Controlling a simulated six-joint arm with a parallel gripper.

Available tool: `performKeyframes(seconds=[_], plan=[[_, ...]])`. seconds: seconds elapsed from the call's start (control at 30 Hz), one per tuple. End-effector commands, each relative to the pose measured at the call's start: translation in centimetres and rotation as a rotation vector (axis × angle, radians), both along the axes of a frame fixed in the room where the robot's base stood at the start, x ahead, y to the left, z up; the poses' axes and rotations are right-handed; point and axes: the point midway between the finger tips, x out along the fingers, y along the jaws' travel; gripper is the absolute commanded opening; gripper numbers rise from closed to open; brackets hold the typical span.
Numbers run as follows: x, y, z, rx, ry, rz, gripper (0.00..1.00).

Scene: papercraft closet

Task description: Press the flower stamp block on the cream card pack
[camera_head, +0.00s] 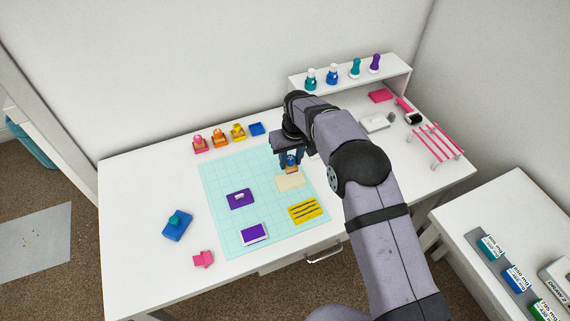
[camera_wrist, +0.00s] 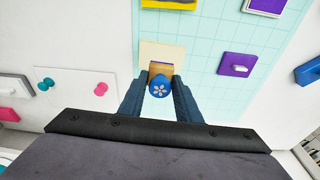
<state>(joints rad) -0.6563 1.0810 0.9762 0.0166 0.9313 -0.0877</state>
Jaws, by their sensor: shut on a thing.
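The flower stamp block (camera_wrist: 160,86) has a blue round top with a white flower and a wooden body. My gripper (camera_wrist: 160,92) is shut on it, one finger on each side. In the head view, my gripper (camera_head: 291,160) holds the stamp block (camera_head: 292,168) at the far edge of the cream card pack (camera_head: 290,183). In the wrist view, the cream card pack (camera_wrist: 158,52) shows beyond the block, lying flat on the light teal mat. I cannot tell whether the block touches the card or is just above it.
On the teal mat (camera_head: 222,180) lie a purple block (camera_head: 240,199), a purple-and-white pad (camera_head: 254,233) and a yellow tray (camera_head: 305,209). Coloured stamps line the back left. A white shelf (camera_head: 350,80) with bottles and a pink rack (camera_head: 437,142) stand right.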

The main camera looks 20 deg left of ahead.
Motion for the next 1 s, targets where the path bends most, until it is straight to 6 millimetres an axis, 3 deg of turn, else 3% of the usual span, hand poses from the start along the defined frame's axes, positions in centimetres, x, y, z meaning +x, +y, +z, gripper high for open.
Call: performKeyframes(seconds=[0.37,1.0], plan=[[-0.1,0.0,-0.3,-0.001,0.001,0.001,0.04],[-0.1,0.0,-4.5,0.000,0.000,0.001,0.04]])
